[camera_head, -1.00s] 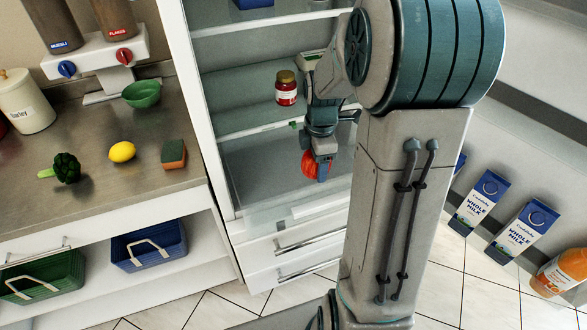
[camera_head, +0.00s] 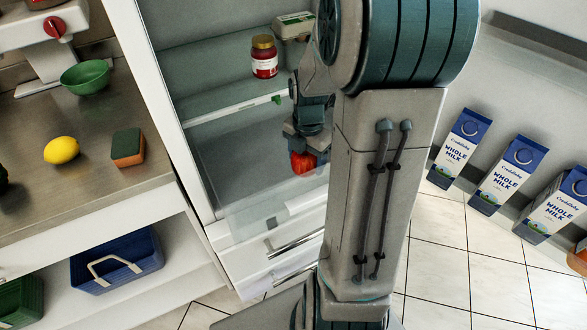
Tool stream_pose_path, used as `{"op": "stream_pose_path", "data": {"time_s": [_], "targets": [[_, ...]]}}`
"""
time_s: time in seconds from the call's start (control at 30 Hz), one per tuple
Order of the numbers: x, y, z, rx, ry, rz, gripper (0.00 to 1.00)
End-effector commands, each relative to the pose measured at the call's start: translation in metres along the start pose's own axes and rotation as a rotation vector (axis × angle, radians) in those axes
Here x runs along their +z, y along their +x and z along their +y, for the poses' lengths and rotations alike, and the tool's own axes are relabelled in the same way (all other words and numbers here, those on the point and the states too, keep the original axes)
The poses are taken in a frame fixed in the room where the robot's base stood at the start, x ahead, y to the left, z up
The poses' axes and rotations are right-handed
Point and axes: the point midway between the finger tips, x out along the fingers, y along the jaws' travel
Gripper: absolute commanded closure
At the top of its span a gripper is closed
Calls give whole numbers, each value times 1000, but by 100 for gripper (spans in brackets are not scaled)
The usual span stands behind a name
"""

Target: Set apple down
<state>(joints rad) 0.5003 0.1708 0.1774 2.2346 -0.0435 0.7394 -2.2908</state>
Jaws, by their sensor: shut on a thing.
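A red apple (camera_head: 303,163) is in my gripper (camera_head: 306,156), inside the open fridge. The gripper is shut on the apple and points down. The apple hangs over the fridge's lowest glass shelf (camera_head: 240,185), near its front. I cannot tell whether the apple touches that shelf. My arm covers the right part of the fridge.
A jar with a red label (camera_head: 264,57) and an egg carton (camera_head: 294,26) stand on the shelf above. The counter at left holds a lemon (camera_head: 62,150), a sponge (camera_head: 128,147) and a green bowl (camera_head: 85,77). Milk cartons (camera_head: 507,172) stand at right.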

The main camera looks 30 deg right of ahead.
Motion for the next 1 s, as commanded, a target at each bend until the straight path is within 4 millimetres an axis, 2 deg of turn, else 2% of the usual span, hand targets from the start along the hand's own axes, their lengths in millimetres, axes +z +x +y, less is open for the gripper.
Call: {"op": "stream_pose_path", "data": {"time_s": [0.03,0.1,0.37,0.57,0.97,1.0], "targets": [[-1,13,0,-3,-1,4,61],[-1,26,0,-3,-3,4,61],[-1,48,1,-1,-4,1,62],[-2,76,1,-1,-5,3,61],[-1,83,1,0,-5,1,62],[-2,82,1,0,-5,1,23]]}}
